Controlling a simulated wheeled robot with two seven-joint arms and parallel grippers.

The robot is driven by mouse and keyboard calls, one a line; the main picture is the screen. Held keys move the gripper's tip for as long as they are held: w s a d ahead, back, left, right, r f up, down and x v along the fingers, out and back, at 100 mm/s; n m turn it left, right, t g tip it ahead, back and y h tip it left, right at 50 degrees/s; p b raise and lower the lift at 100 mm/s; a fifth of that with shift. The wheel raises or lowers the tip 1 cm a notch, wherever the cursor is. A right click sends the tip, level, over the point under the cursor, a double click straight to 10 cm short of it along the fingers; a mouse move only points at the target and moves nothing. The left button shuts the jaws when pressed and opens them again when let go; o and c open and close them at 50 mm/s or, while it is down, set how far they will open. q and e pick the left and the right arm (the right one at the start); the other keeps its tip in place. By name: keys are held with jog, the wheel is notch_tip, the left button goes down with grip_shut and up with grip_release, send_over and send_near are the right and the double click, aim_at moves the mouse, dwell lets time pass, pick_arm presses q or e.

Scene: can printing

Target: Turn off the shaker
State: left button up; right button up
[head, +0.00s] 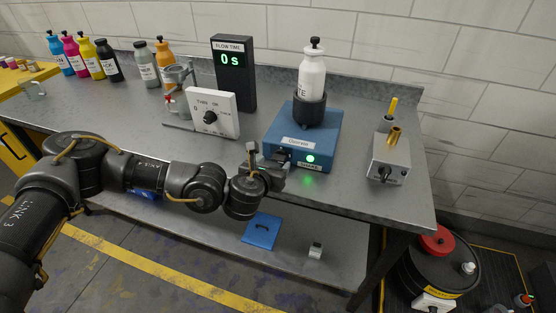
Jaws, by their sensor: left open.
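The shaker (328,138) is a blue box on the grey bench, right of centre. A round light on its front (310,158) glows green, with a green reflection on the bench below it. A white bottle with a black cap (312,72) stands upright in the black cup (309,109) on top of the shaker. My left gripper (279,166) is open at the shaker's front left, to the left of the green light. It hides part of the front face, and I cannot tell whether it touches it. My right gripper is not in view.
A dial panel (222,119) and a black timer reading 0 s (233,80) stand left of the shaker. A grey switch box (389,159) stands to the right. Several coloured bottles line the back left.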

aim_at(278, 158)
pick_arm(q)
jog(key=shift+x, duration=1.75)
